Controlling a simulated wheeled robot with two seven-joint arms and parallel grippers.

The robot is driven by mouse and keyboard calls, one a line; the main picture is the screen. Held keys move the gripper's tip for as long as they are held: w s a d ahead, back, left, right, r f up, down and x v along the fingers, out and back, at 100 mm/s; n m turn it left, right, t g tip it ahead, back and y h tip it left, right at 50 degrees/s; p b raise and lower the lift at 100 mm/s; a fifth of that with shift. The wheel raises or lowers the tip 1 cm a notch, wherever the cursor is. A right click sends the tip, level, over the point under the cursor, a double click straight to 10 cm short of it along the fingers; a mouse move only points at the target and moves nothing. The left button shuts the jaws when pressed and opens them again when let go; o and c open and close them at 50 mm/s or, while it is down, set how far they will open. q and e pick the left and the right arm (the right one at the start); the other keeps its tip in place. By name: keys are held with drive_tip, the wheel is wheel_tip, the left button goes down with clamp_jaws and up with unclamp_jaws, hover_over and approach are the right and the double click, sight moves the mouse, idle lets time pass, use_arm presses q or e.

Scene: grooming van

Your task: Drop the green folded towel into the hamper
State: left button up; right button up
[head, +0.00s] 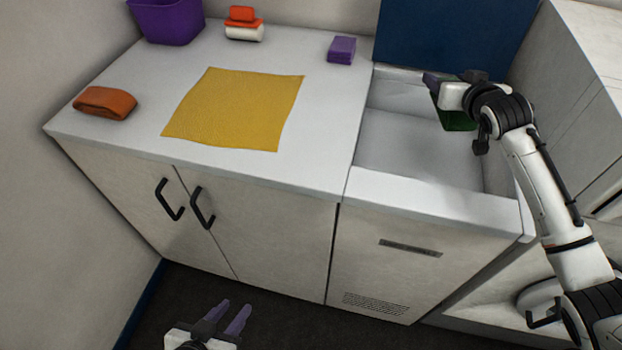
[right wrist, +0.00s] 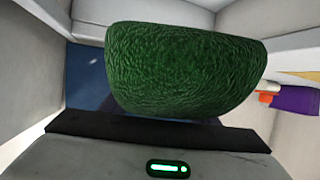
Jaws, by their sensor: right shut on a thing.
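The green folded towel (head: 458,121) is held by my right gripper (head: 437,88), above the white basin at the right of the counter. In the right wrist view the towel (right wrist: 185,68) fills the middle and hides the fingertips. My left gripper (head: 228,316) is low at the bottom of the head view, in front of the cabinet, with its two purple fingers apart and nothing between them. I cannot pick out a hamper for certain; a purple bin (head: 166,22) stands at the back left of the counter.
A yellow cloth (head: 235,108) lies flat on the white counter. An orange folded towel (head: 105,102) lies at its left, an orange and white stack (head: 244,24) at the back, and a purple block (head: 341,49) near the basin (head: 410,148). A blue panel (head: 450,35) stands behind the basin.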

sight(458, 115)
drive_tip(key=shift+f, duration=0.4)
wheel_tip(458, 115, down, 5)
drive_tip(key=b, duration=0.4)
drive_tip(key=shift+r, duration=0.15)
drive_tip(key=o, duration=1.1)
drive_tip(key=shift+s, duration=0.2)
drive_tip(key=v, duration=1)
drive_tip(key=shift+r, duration=0.15)
